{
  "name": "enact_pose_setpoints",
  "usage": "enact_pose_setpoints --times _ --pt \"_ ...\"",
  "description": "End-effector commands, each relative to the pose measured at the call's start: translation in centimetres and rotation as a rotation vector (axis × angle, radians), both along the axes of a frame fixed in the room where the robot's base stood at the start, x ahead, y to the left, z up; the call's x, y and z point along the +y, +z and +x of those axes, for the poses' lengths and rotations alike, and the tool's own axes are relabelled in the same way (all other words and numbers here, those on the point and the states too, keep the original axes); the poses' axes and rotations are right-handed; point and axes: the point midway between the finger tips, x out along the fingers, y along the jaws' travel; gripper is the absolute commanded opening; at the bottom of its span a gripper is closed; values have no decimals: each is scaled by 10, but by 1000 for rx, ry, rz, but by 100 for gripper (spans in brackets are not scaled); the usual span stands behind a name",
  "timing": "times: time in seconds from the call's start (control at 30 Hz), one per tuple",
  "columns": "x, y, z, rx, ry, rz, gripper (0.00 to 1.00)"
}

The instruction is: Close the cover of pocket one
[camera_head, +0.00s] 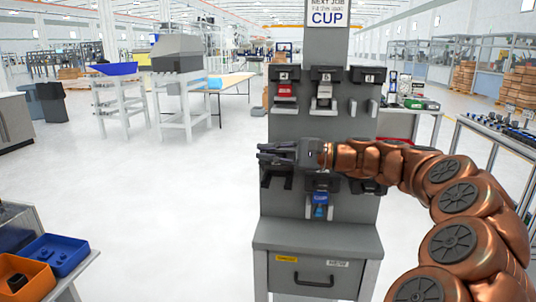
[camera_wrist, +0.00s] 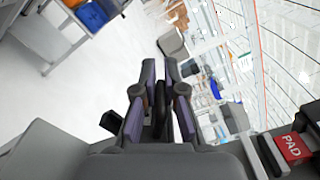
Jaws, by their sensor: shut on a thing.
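A grey station (camera_head: 310,236) has two rows of pockets on its column. My gripper (camera_head: 262,153) reaches across the column from the right and points left, in front of the lower left pocket. It hides that pocket's number. Black parts of this pocket (camera_head: 268,181) show just below the gripper. In the wrist view, my gripper (camera_wrist: 165,70) has its fingers close together around a narrow black piece, which looks like the cover of pocket one (camera_wrist: 160,103). How far the cover stands open cannot be told.
Upper pockets bear a red PAD item (camera_head: 286,90) and a light grey item (camera_head: 324,91). A blue CUP item (camera_head: 320,204) is in the lower middle pocket. A drawer (camera_head: 311,278) is below. Orange (camera_head: 22,278) and blue bins (camera_head: 62,255) stand lower left; floor left is clear.

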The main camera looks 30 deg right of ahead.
Motion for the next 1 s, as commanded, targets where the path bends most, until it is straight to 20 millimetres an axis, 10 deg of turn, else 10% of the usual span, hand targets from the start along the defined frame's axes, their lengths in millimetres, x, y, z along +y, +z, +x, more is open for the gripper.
enact_pose_setpoints --times 0.3,0.57,1.0 --pt "-1 1 0 -2 -3 -1 0" --pt "0 1 0 -1 -1 0 34" --pt "-9 1 -7 -1 -3 0 34"
